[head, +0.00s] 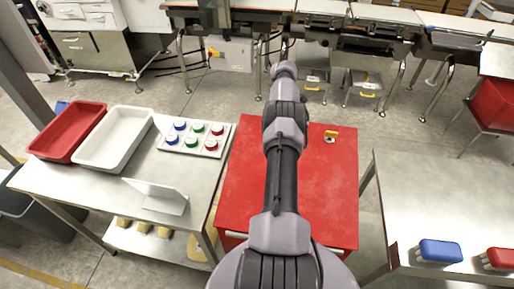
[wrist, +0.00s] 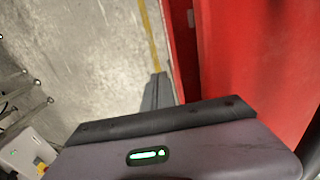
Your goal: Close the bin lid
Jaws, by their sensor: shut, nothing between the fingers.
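My gripper (wrist: 158,80) shows in the wrist view as dark fingers held together beyond the housing, with nothing between them. They are over the grey floor, just left of a large red surface (wrist: 255,60). In the head view my arm reaches away over the red cabinet, and the fingers cannot be made out. A red bin (head: 494,104) stands at the right edge of the head view, partly cut off. A pale panel (head: 497,60) is above it; I cannot tell whether this is its lid. No bin lid is clearly visible in the wrist view.
A red cabinet (head: 325,190) stands under my arm. The left table (head: 60,180) holds a red tray (head: 88,108), a white tray (head: 137,116) and a rack of coloured caps (head: 221,150). A steel table (head: 430,195) stands right. Conveyors (head: 320,20) line the back.

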